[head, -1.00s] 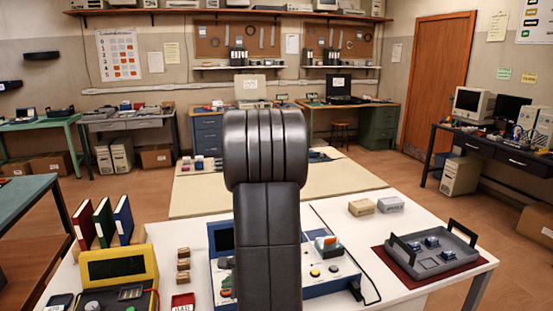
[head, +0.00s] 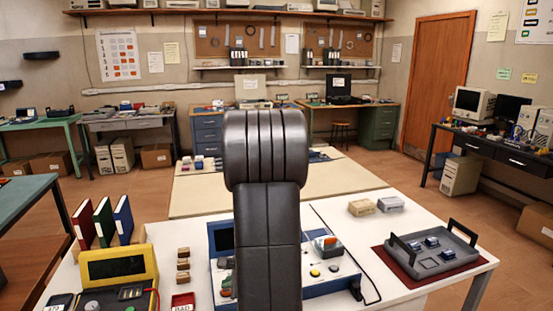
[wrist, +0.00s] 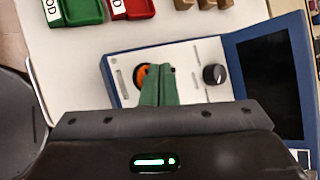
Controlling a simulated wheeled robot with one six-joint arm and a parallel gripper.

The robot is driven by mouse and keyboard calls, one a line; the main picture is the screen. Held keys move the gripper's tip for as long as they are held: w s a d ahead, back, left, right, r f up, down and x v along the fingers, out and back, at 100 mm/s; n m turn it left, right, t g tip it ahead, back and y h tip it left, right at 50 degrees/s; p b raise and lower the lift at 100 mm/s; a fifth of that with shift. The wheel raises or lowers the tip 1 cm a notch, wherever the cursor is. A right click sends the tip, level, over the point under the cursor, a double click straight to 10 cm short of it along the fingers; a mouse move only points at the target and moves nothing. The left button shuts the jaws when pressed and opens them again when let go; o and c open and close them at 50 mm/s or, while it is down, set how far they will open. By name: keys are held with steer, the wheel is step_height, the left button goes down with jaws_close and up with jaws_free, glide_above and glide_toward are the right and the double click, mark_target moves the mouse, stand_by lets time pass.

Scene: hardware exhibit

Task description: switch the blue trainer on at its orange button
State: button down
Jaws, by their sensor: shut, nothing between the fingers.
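The blue trainer (head: 340,284) lies open on the white table, with my arm in front of its middle in the head view. In the wrist view its white panel (wrist: 211,51) carries a black knob (wrist: 214,74) and the orange button (wrist: 139,78). My gripper (wrist: 160,68) has green fingers, shut together and empty. They are over the panel beside the orange button and cover its right part in the wrist view. I cannot tell whether they touch the button or the panel. The gripper is hidden in the head view.
A yellow instrument (head: 118,269) stands left of the trainer, with small brown blocks (head: 183,265) and a red tray (head: 183,301) between. A grey tray (head: 437,262) on a dark red mat and two small boxes (head: 361,208) are to the right. A black cable runs beside the trainer.

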steer(key=shift+f+b, duration=0.45)
steer(key=shift+r, duration=0.15)
stand_by(0.3)
steer(key=shift+r+p, duration=0.35)
step_height(320, 180, up, 6)
steer(key=p, duration=0.5)
stand_by(1.5)
